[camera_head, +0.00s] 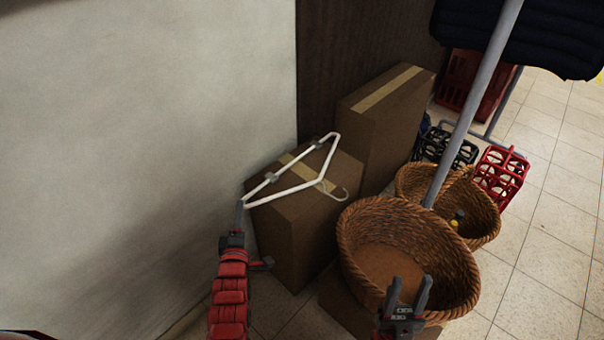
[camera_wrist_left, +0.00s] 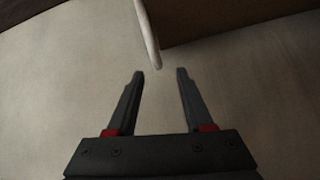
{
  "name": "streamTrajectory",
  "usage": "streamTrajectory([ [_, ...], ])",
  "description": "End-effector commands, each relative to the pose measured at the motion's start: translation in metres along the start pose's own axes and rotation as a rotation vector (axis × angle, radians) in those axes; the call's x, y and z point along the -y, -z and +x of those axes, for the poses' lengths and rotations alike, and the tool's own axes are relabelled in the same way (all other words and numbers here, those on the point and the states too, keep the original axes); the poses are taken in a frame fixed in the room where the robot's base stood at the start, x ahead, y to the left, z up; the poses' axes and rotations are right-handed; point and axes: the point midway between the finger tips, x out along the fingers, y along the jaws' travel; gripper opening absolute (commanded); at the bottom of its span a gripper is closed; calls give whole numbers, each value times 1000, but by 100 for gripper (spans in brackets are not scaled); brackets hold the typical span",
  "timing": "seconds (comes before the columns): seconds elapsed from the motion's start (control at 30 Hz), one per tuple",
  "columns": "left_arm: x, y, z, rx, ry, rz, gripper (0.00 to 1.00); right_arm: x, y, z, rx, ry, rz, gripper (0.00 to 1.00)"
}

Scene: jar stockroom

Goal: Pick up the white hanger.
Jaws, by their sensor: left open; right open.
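The white hanger (camera_head: 285,193) lies on top of a cardboard box (camera_head: 295,240) against the wall. It has grey clips on its bar, and its hook points right. My left gripper (camera_head: 240,208) is open at the hanger's left end, which juts past the box edge. In the left wrist view, the hanger's white end (camera_wrist_left: 150,40) reaches down to the gap between the fingertips of my left gripper (camera_wrist_left: 160,72). I cannot tell whether they touch. My right gripper (camera_head: 410,285) is open and empty, in front of a wicker basket.
A taller cardboard box (camera_head: 385,125) stands behind. The large wicker basket (camera_head: 455,275) is right of the hanger's box, with another basket (camera_head: 480,205) behind it. A grey pole (camera_head: 475,100) rises there. Red (camera_head: 502,172) and dark crates stand farther back. Tiled floor is clear at right.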

Motion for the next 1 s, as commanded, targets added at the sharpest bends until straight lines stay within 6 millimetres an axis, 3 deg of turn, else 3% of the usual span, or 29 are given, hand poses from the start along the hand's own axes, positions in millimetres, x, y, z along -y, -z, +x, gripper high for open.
streamTrajectory([
  [0.6,0,-8,67,3,0,3,52,1,0,-25,-25,33,-11,45],
  [0.9,-2,-7,72,2,1,2,52,1,1,-24,-27,36,-12,45],
  [1.0,-2,-7,72,2,1,2,35,1,1,-24,-27,36,-12,45],
])
